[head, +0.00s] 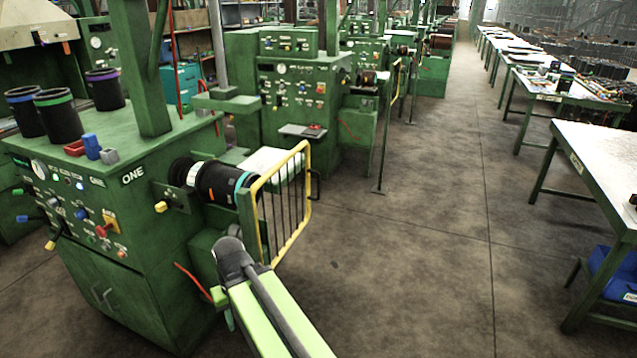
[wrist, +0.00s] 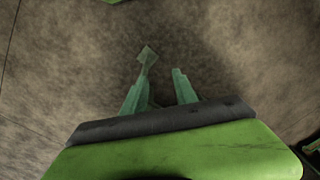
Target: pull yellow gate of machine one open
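Machine one (head: 130,215) is the green cabinet marked ONE at the left in the head view. Its yellow gate (head: 303,204), a yellow frame with dark upright bars, stands at the machine's right side, by the end of a black roller (head: 216,184). My arm reaches up from the bottom, and its dark wrist end is just below and left of the gate's lower edge in the picture. My gripper (wrist: 160,77) is open and empty in the wrist view, its two teal fingers apart over bare floor. The gate is not visible in the wrist view. The head view mostly hides the fingers.
A red-tipped lever (head: 196,284) sticks out of machine one near my wrist. Black sleeves (head: 58,116) stand on top. A second green machine (head: 290,85) is behind. The aisle floor (head: 415,270) right of the gate is clear, up to a worktable (head: 600,150).

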